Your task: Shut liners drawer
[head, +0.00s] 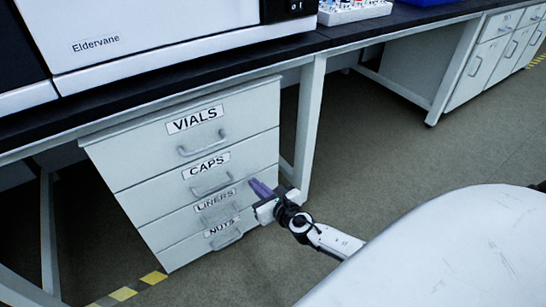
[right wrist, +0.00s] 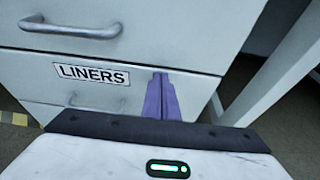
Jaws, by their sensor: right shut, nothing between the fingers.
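The liners drawer (head: 180,225) is the third one down in a white drawer unit under the bench. It has a "LINERS" label and a bar handle. Its front looks flush or nearly flush with its neighbours; a small gap cannot be ruled out. In the right wrist view, the liners front (right wrist: 205,92) fills the middle. My right gripper (head: 258,187) is shut and empty, its purple fingers at the right part of the liners front, right of the label. The fingers also show in the right wrist view (right wrist: 161,92); whether they touch the front is unclear. My left gripper is not in view.
The vials drawer (head: 245,111) and caps drawer (head: 145,195) are above, the nuts drawer (head: 185,252) below; all look shut. A bench leg (head: 311,120) stands just right of the unit. Open floor (head: 400,165) lies to the right.

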